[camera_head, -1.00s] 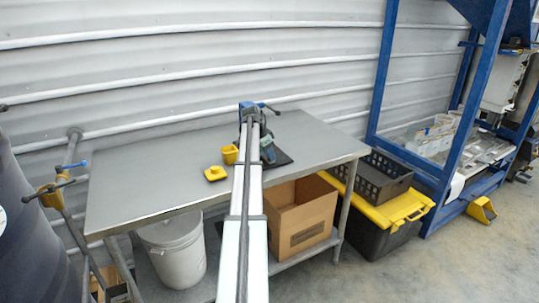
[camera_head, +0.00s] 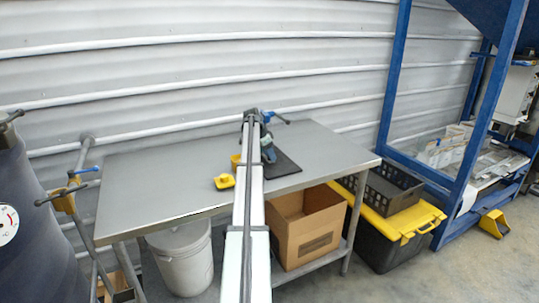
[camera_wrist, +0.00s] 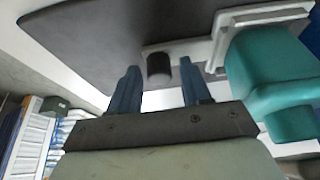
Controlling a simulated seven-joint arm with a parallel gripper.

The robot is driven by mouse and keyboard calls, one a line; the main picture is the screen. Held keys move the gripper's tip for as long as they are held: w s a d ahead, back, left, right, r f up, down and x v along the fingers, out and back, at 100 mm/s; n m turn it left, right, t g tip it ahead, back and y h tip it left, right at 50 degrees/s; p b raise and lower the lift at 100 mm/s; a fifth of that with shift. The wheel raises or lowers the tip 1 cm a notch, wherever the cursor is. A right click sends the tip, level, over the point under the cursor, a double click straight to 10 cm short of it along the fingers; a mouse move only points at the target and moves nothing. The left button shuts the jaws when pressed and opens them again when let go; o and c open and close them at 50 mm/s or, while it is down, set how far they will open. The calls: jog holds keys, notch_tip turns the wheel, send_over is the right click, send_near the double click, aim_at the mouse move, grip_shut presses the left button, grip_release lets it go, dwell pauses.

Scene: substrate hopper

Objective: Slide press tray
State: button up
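In the wrist view my gripper (camera_wrist: 158,64) has two blue fingers apart. A short dark cylindrical knob (camera_wrist: 159,68) shows in the gap between them, on a light metal bracket (camera_wrist: 205,48); I cannot tell whether the fingers touch it. A teal rounded body (camera_wrist: 268,85) is just right of the fingers, and a dark flat plate (camera_wrist: 90,40) spans the top. In the head view a small teal device (camera_head: 267,149) stands by a black mat (camera_head: 285,167) on the bench. My arm hides part of it, and the gripper cannot be made out there. I cannot tell which part is the tray.
The steel bench (camera_head: 150,185) is mostly clear. A yellow block (camera_head: 224,181) and a partly hidden yellow cup (camera_head: 235,161) are on it. Below are a cardboard box (camera_head: 308,235) and a white bucket (camera_head: 182,262). A blue frame (camera_head: 393,85) stands at right.

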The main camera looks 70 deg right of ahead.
jog(key=shift+o, duration=0.5)
jog(key=v, duration=1.4)
jog(key=shift+s+f, duration=0.15)
